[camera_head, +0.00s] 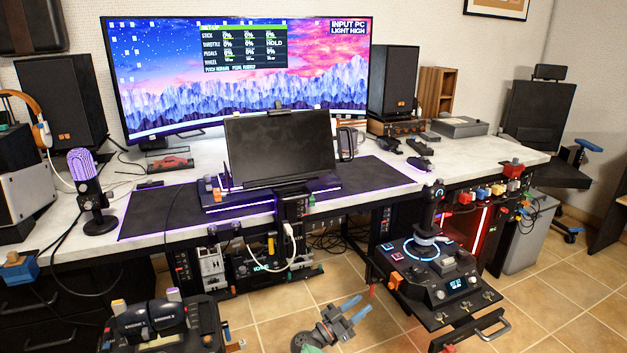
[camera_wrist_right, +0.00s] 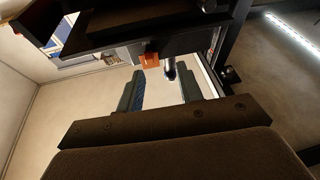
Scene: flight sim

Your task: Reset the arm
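My right gripper (camera_head: 362,304) is low in the head view, over the tiled floor in front of the desk. Its two blue-grey fingers are apart with nothing between them. In the right wrist view the open fingers (camera_wrist_right: 162,85) point up toward the underside of dark furniture. An orange block (camera_wrist_right: 150,60) and a shiny cylinder (camera_wrist_right: 169,70) show beyond the fingertips, and I cannot tell how far away they are. My left gripper is not in view.
The joystick panel (camera_head: 437,262) stands right of my right gripper. The throttle unit (camera_head: 160,325) is at the lower left. Behind is the desk (camera_head: 150,222) with a big monitor (camera_head: 240,80) and a small dark screen (camera_head: 280,148). Tiled floor (camera_head: 275,335) is bare around the gripper.

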